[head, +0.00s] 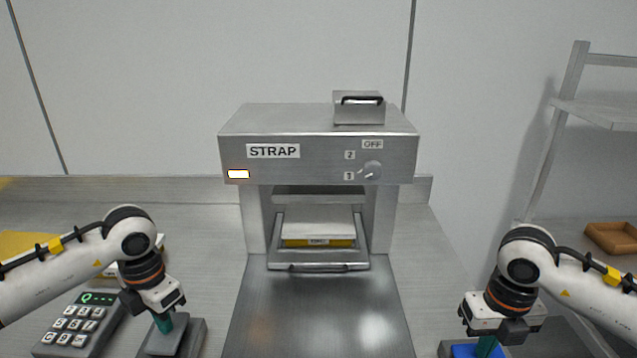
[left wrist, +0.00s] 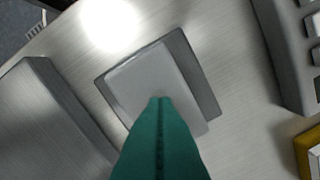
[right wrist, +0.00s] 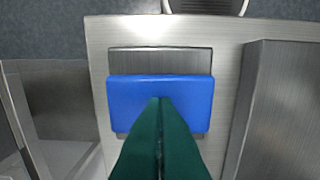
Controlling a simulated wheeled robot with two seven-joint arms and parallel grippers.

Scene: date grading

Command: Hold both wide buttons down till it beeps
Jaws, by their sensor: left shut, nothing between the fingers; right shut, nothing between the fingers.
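A wide grey button (head: 172,344) sits on a dark base at the front left, beside the strapping machine's plate. My left gripper (head: 163,325) is shut and empty, its green fingertips over the grey button. The left wrist view shows the fingertips against the button top (left wrist: 140,85). A wide blue button (head: 462,351) sits at the front right. My right gripper (head: 487,345) is shut and empty, its fingertips over the blue button, which also shows in the right wrist view (right wrist: 130,95). I cannot tell how far either button is pressed.
A keypad (head: 78,325) is at left; a shelf with a brown tray (head: 612,238) is at right.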

